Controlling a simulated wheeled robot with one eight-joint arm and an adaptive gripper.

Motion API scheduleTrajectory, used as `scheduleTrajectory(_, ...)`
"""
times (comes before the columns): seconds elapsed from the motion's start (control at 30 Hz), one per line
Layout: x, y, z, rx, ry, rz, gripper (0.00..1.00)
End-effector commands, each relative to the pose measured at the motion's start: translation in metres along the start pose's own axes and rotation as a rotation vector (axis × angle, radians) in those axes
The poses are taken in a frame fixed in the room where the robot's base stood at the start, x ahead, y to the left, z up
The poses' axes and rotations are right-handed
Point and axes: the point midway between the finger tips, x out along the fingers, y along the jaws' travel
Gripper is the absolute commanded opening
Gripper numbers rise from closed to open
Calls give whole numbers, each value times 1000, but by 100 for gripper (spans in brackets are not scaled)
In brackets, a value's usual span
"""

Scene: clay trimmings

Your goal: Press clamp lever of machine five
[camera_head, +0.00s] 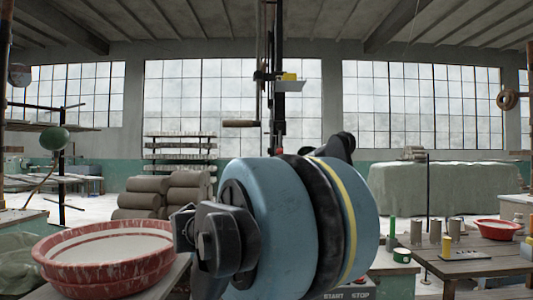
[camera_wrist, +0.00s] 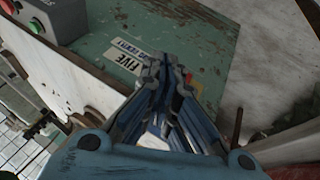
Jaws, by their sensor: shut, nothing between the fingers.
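In the wrist view, my gripper (camera_wrist: 168,70) is shut and empty, its fingertips together over a worn green metal surface (camera_wrist: 185,35) with chipped edges. A label (camera_wrist: 125,58) reading FIVE lies on that surface, just left of the fingertips, so this is machine five. A thin rusty upright rod (camera_wrist: 237,128) shows right of the fingers; I cannot tell whether it is the clamp lever. No other part is clearly the lever. In the head view my blue arm fills the middle and hides much of what is behind it; my fingertips do not show there.
A grey box with red and green buttons (camera_wrist: 30,18) is at the wrist view's upper left. In the head view, START and STOP lettering (camera_head: 347,295) shows at the bottom. A red basin (camera_head: 105,270) stands at left. A wooden table (camera_head: 470,268) with canisters is at right.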

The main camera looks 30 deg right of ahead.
Motion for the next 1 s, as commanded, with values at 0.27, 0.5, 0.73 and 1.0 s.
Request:
scheduleTrajectory(0.27,-39,84,-119,319,177,363,0)
scheduleTrajectory(0.5,-86,142,-219,579,430,633,0)
scheduleTrajectory(0.73,-139,178,-309,790,754,832,0)
scheduleTrajectory(1.0,-190,188,-387,938,1136,951,0)
